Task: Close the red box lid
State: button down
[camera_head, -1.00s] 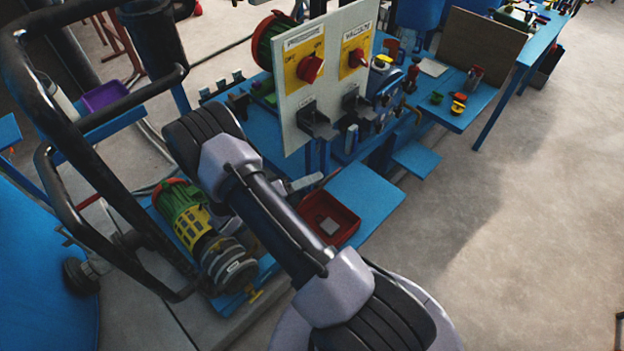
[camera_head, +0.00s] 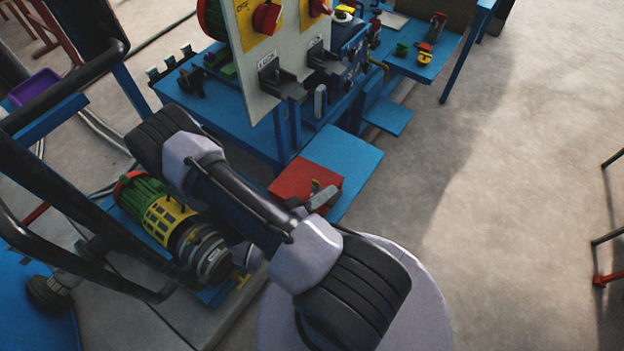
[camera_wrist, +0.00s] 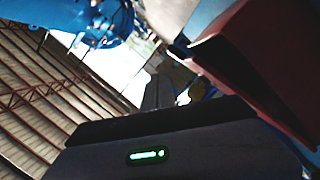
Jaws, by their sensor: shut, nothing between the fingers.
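The red box (camera_head: 297,178) sits on the low blue shelf at the middle of the head view. A flat red surface, its lid by the look of it, now covers its top, and no interior shows. I cannot tell whether the lid is fully down. My gripper (camera_head: 323,197) is at the box's front right side, shut and empty, partly behind my arm. Whether it touches the box is unclear. In the wrist view my shut fingers (camera_wrist: 158,92) point up the picture, and a large dark red part of the box (camera_wrist: 262,62) fills the upper right, close to them.
A blue table with a white switch panel (camera_head: 283,55) and red knobs stands behind the box. A green and yellow motor (camera_head: 160,213) lies to the left, near black tubular rails. The blue shelf (camera_head: 345,165) is bare to the right, and open concrete floor (camera_head: 480,200) lies beyond.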

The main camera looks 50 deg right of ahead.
aim_at(330, 206)
jog(key=shift+s+f+b, duration=0.25)
jog(key=shift+f+b, duration=0.15)
jog(key=shift+f, duration=0.45)
jog(key=shift+s+f+b, duration=0.3)
jog(key=shift+f+b, duration=0.1)
jog(key=shift+f, duration=0.45)
jog(key=shift+s+f+b, duration=0.25)
jog(key=shift+f+b, duration=0.15)
jog(key=shift+f, duration=0.45)
jog(key=shift+f, duration=0.1)
